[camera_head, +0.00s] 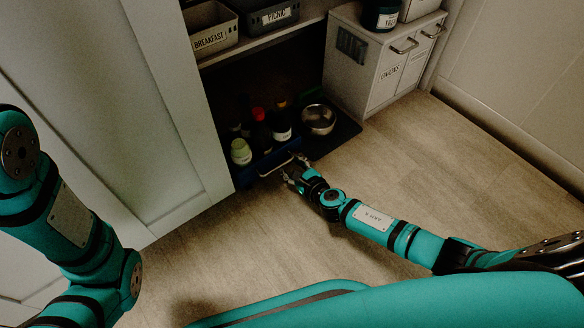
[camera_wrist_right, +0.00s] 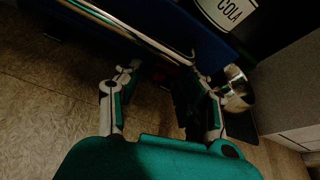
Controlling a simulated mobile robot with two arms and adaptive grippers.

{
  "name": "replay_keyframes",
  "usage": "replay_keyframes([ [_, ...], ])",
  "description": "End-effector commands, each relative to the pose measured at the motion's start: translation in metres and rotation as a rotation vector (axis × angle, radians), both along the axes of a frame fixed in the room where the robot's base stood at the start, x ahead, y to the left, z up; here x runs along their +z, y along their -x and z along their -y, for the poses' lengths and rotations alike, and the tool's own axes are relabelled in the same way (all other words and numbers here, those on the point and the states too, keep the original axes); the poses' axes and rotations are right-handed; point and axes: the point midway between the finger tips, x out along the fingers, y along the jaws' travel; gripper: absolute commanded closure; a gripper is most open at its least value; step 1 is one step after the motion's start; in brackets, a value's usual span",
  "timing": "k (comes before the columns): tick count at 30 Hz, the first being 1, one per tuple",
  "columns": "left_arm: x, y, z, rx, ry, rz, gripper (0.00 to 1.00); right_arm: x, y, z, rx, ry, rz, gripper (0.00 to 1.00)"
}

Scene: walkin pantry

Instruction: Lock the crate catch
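My right gripper (camera_head: 292,178) is at the crate's front right, beside the bar's end. In the right wrist view, my right gripper (camera_wrist_right: 168,72) has its fingers apart with nothing gripped. The bar (camera_wrist_right: 130,34) crosses just beyond the fingertips, its bent end close to the right finger; contact is unclear. My left arm shows at the left, its gripper out of view.
A metal bowl (camera_head: 318,119) sits right of the crate. A white cabinet (camera_head: 357,70) stands at right, a cupboard door (camera_head: 190,140) at left. The wooden floor (camera_head: 440,150) is clear.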

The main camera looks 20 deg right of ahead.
Motion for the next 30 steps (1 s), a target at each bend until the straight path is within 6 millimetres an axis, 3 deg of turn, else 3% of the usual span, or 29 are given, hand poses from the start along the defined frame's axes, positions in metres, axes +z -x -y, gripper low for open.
replay_keyframes([
  [3, 0.0003, 0.0001, 0.0, 0.0, 0.0, 0.0, 0.66, 0.0001, 0.0003, -0.0001, 0.0, 0.0, 0.0, 0.63],
  [12, 0.0002, 0.0, 0.0, 0.0, 0.0, 0.0, 0.66, -0.0001, 0.0006, 0.0, 0.0, 0.0, 0.0, 1.0],
  [23, 0.0, -0.0001, -0.0001, 0.0, 0.0, -0.001, 0.66, -0.0017, 0.0008, -0.0001, 0.0, 0.025, 0.008, 1.0],
  [30, -0.0011, -0.0002, -0.0002, 0.001, 0.0, -0.001, 0.66, -0.0076, 0.0009, -0.0005, 0.001, 0.138, 0.049, 1.0],
])
